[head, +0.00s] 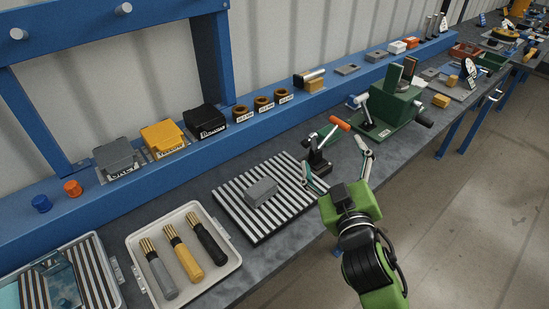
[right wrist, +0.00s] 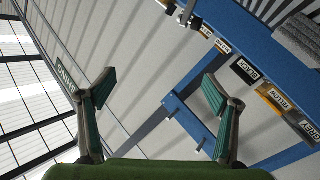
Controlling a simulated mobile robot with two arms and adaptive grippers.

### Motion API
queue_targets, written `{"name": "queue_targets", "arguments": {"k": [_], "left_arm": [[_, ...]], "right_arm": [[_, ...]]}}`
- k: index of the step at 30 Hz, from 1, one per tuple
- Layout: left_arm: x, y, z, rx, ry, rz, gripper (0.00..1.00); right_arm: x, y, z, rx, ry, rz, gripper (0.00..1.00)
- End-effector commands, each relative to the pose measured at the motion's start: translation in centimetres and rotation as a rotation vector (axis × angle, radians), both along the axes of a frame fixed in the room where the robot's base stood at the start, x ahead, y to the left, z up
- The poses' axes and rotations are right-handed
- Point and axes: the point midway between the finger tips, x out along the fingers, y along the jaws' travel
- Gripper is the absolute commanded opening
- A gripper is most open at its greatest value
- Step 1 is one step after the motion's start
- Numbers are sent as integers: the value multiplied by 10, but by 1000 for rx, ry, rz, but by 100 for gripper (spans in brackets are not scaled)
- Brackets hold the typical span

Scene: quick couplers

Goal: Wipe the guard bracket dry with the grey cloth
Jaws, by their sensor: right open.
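A grey, blocky item (head: 262,192), possibly the folded grey cloth, lies on a black-and-white striped mat (head: 235,213) on the bench. I cannot tell for sure which thing is the guard bracket. A green fixture (head: 388,108) with upright plates and a lever stands beyond my gripper. My right gripper (head: 334,155) is open and empty above the bench's front side, right of the mat. Its spread fingers also show in the right wrist view (right wrist: 160,95), with nothing between them. My left gripper is out of view.
A small black clamp with an orange handle tip (head: 340,124) stands beside the right fingers. Labelled grey, yellow and black parts line the blue shelf (head: 60,215). A blue frame (head: 218,60) rises behind.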

Motion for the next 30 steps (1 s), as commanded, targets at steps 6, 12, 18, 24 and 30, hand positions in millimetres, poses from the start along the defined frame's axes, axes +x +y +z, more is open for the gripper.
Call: {"name": "queue_targets", "arguments": {"k": [6,12,18,24,30], "left_arm": [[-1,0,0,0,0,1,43],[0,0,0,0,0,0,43],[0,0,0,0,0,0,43],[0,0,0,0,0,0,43],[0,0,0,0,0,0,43]], "right_arm": [[4,96,138,-269,-520,245,82],[-48,213,189,-636,-943,567,82],[-92,295,140,-1108,-1200,942,82],[-79,294,41,-1670,-1188,1329,82],[-20,210,-23,-2197,-844,1636,82]]}}
